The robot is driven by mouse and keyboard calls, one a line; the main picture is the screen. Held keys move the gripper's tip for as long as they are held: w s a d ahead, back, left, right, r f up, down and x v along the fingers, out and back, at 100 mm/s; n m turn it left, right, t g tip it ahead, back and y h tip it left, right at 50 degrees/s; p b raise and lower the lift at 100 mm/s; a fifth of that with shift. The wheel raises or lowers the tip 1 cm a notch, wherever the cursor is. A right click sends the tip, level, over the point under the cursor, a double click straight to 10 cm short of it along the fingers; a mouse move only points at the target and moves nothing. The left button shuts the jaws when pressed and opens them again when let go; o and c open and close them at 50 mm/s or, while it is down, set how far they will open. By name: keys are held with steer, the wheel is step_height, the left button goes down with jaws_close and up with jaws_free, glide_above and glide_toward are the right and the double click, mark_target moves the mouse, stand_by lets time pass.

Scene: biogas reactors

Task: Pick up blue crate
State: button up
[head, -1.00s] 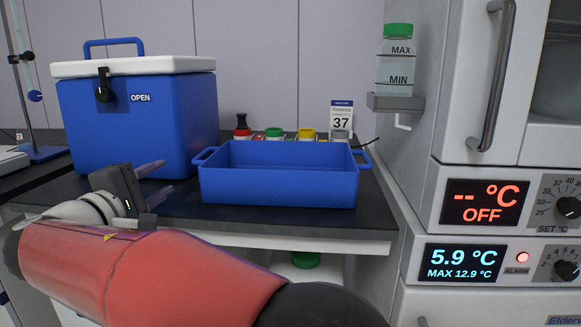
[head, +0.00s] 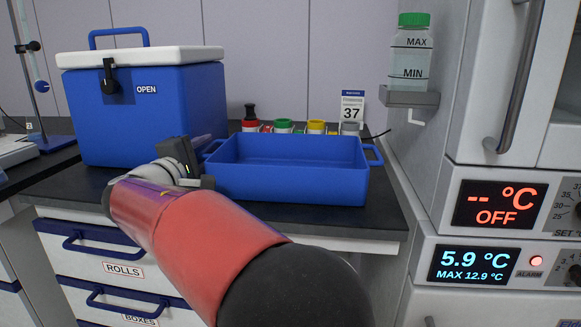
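The blue crate (head: 300,184) is an open, shallow tray with a loop handle at each end. It stands level on the dark bench top, and its inside looks empty. My gripper (head: 188,163) is at the crate's left end, close to the left handle (head: 210,150). Its dark body shows, but the fingers are mostly hidden by the gripper and arm. I cannot tell whether they touch or surround the handle. The right handle (head: 373,155) is in plain view and free.
A blue cooler box (head: 140,115) with a white lid stands behind and left of my gripper. Several coloured-cap containers (head: 283,126) and a card reading 37 (head: 352,108) are behind the crate. A white appliance (head: 500,220) borders the bench on the right. Drawers (head: 100,250) are below.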

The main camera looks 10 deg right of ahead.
steer(key=shift+w+d, duration=0.3)
steer(key=shift+w, duration=0.25)
jaws_close()
steer(key=shift+s+r, duration=0.1)
steer(key=shift+r, duration=0.05)
